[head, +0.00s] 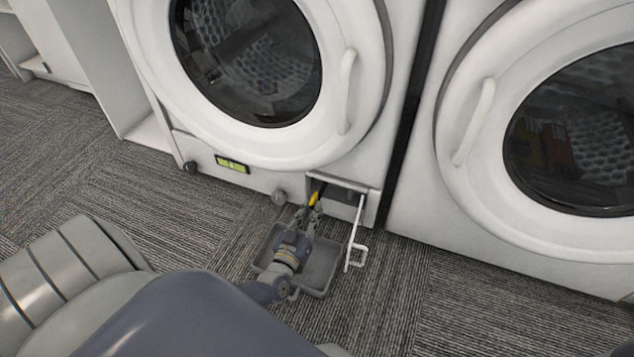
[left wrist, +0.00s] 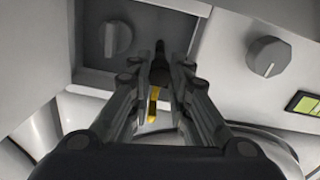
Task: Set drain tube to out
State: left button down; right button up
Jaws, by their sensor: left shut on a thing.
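The drain tube shows in the left wrist view as a thin dark tip (left wrist: 160,48) between my fingers, with a yellow strip (left wrist: 153,105) nearer the palm. In the head view its yellow part (head: 314,198) shows at the open compartment (head: 345,198) low on the left washer (head: 345,150). My left gripper (head: 314,206) reaches to the mouth of this compartment and is shut on the tube. The fingers hide much of the tube, and I cannot tell its exact tilt. My right gripper is not in view.
A grey tray (head: 322,280) lies on the carpet below my left gripper. The compartment's white flap (head: 355,235) hangs open at its right. Another washer (head: 470,200) stands at right.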

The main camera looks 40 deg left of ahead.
pick_arm(q)
jog(key=shift+s+d+f, duration=0.1)
jog(key=shift+s, duration=0.15)
jog(key=c, duration=1.7)
grip_release()
jog(key=shift+r, duration=5)
